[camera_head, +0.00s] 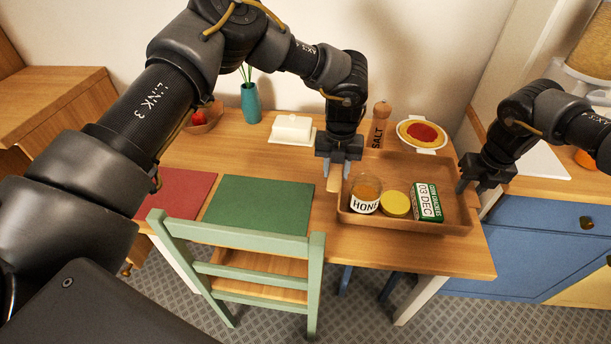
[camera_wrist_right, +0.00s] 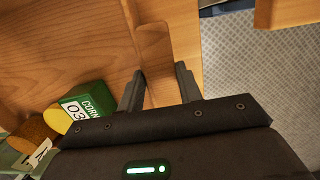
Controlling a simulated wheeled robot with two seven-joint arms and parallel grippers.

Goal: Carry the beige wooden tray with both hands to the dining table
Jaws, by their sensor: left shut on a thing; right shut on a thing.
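The beige wooden tray (camera_head: 405,225) is over the right end of the dining table (camera_head: 328,253), level, and I cannot tell whether it touches the top. It holds a honey jar (camera_head: 365,194), a yellow-lidded jar (camera_head: 396,205) and a green and white carton (camera_head: 428,203). My left gripper (camera_head: 338,170) is shut on the tray's left end. My right gripper (camera_head: 470,184) is shut on its right end. In the right wrist view the tray's wooden end (camera_wrist_right: 155,45) shows between the fingers (camera_wrist_right: 158,85).
A salt mill (camera_head: 379,126) and a pie dish (camera_head: 421,134) stand behind the tray. A white butter dish (camera_head: 292,131), a teal vase (camera_head: 250,102), and green (camera_head: 258,204) and red (camera_head: 178,194) mats are to the left. A green chair (camera_head: 245,240) stands in front. A blue cabinet (camera_head: 545,245) is at right.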

